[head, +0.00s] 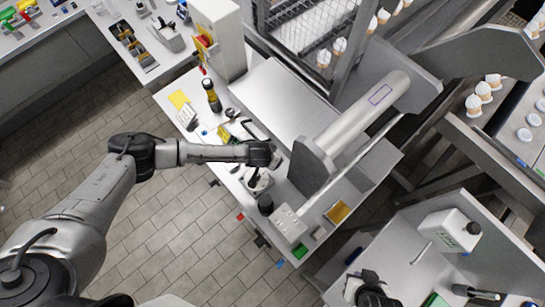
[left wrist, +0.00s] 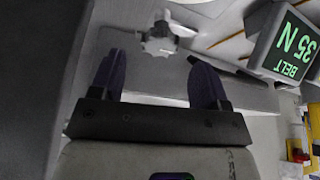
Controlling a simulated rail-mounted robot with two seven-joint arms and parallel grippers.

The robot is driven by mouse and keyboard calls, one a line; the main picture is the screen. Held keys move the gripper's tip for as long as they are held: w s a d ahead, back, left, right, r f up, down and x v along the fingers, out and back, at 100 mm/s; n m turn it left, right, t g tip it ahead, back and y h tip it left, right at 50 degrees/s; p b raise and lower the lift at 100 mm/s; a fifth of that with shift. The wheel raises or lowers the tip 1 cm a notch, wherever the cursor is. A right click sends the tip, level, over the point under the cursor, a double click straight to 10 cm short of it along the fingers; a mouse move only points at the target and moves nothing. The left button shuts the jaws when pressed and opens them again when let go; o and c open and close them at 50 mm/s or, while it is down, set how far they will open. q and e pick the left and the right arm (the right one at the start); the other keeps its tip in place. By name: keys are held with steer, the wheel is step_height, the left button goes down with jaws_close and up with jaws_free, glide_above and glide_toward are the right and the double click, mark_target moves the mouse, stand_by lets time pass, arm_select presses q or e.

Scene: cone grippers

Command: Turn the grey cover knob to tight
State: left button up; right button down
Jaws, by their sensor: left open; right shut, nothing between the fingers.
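A grey lobed knob (left wrist: 160,40) shows at the top middle of the left wrist view, on a pale grey surface. My left gripper (left wrist: 160,82) is open, with its two dark fingers apart and nothing between them. The knob lies beyond the fingertips, roughly in line with the gap, and appears apart from them. In the head view my left arm reaches in to the machine's near end, with its gripper (head: 262,178) over the bench edge; I cannot make out the knob there. My right gripper (head: 372,290) is at the bottom of the head view, shut and empty.
A display (left wrist: 290,45) reading "BELT 35 N" stands right of the fingers. A large grey roller (head: 355,115) between end plates lies right of my left gripper. A black-and-yellow bottle (head: 212,97) stands on the bench. A white jug (head: 448,232) stands at the right.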

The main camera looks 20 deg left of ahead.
arm_select(q)
steer(key=shift+x, duration=1.75)
steer(key=c, duration=0.9)
